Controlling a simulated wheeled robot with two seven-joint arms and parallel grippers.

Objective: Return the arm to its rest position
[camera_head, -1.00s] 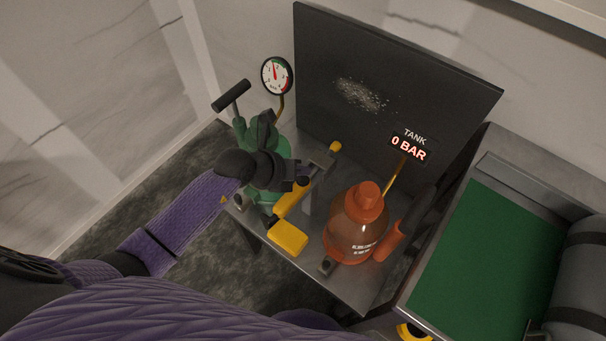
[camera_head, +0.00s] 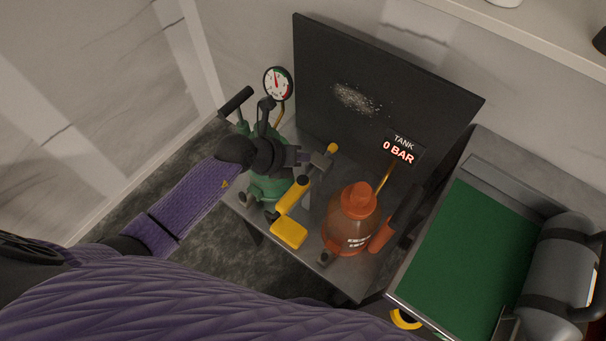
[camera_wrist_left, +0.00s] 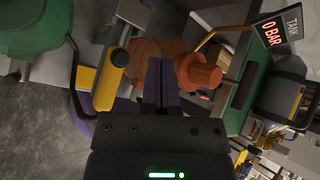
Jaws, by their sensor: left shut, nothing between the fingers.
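My left gripper (camera_head: 322,161) is shut and empty above the metal bench (camera_head: 345,283), in front of the dark back panel. In the left wrist view its closed fingers (camera_wrist_left: 161,80) point toward an orange sprayer bottle (camera_wrist_left: 150,55), with no contact I can make out. In the head view the orange bottle (camera_head: 349,232) stands upright to the right of the gripper. My left forearm partly hides a green tank (camera_head: 268,188) at the bench's left end. A yellow lever (camera_head: 290,212) lies between the two. My right gripper is not in view.
A pressure gauge (camera_head: 278,84) stands above the green tank near a black handle (camera_head: 236,102). The dark panel (camera_head: 415,95) blocks the back. A sign (camera_head: 398,152) reads "TANK 0 BAR". A green-topped table (camera_head: 463,255) with a grey cylinder (camera_head: 562,265) is at right.

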